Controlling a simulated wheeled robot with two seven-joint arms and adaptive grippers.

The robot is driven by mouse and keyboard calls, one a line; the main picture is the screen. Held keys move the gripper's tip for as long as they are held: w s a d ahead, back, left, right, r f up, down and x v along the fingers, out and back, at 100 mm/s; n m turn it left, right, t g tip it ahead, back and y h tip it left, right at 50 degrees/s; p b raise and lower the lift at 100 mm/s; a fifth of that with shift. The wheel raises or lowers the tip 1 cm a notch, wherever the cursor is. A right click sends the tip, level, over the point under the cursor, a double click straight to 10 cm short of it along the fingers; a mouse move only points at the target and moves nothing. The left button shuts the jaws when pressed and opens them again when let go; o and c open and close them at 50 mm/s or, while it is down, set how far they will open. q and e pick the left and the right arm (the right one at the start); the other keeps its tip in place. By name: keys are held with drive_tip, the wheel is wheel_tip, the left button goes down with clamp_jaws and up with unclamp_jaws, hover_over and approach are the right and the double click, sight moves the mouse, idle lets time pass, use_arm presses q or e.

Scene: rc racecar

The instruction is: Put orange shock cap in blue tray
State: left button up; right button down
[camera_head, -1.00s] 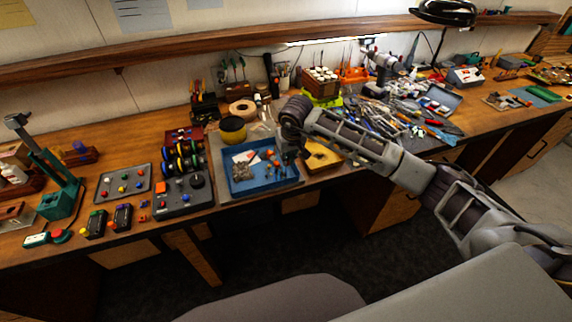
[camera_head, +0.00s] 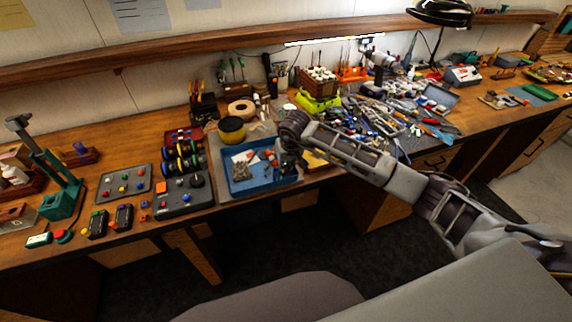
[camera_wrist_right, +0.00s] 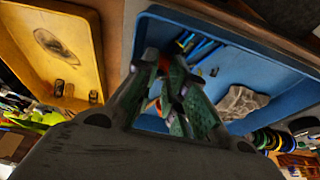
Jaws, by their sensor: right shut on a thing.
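The blue tray (camera_head: 262,187) sits near the bench's front edge; it also fills the upper right of the right wrist view (camera_wrist_right: 285,82). Inside it lie a crumpled grey-white item and small orange and dark pieces. My right gripper (camera_head: 284,154) is above the tray's right side. In the right wrist view its fingers (camera_wrist_right: 164,66) are close together, shut on a small orange piece, which looks like the orange shock cap (camera_wrist_right: 163,63). The fingers mostly hide it. My left gripper is not in view.
A yellow tray (camera_head: 314,161) stands right of the blue tray, partly behind my right arm; it also shows in the right wrist view (camera_wrist_right: 62,18). A yellow-black round container (camera_head: 232,130) stands behind the blue tray. A dark control box (camera_head: 185,200) stands to its left.

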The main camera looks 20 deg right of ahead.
drive_tip(key=shift+s+f, duration=0.4)
drive_tip(key=shift+f, duration=0.35)
drive_tip(key=c, duration=1.5)
unclamp_jaws()
drive_tip(key=shift+w+f, duration=0.1)
drive_tip(key=shift+o, duration=0.2)
drive_tip(key=shift+w+a, duration=0.1)
drive_tip(key=shift+w, duration=0.05)
drive_tip(key=shift+r, duration=0.25)
drive_tip(key=shift+r, duration=0.65)
drive_tip(key=b+v, duration=0.3)
drive_tip(key=v, duration=0.7)
drive_tip(key=shift+r, duration=0.4)
drive_tip(key=shift+s, duration=0.2)
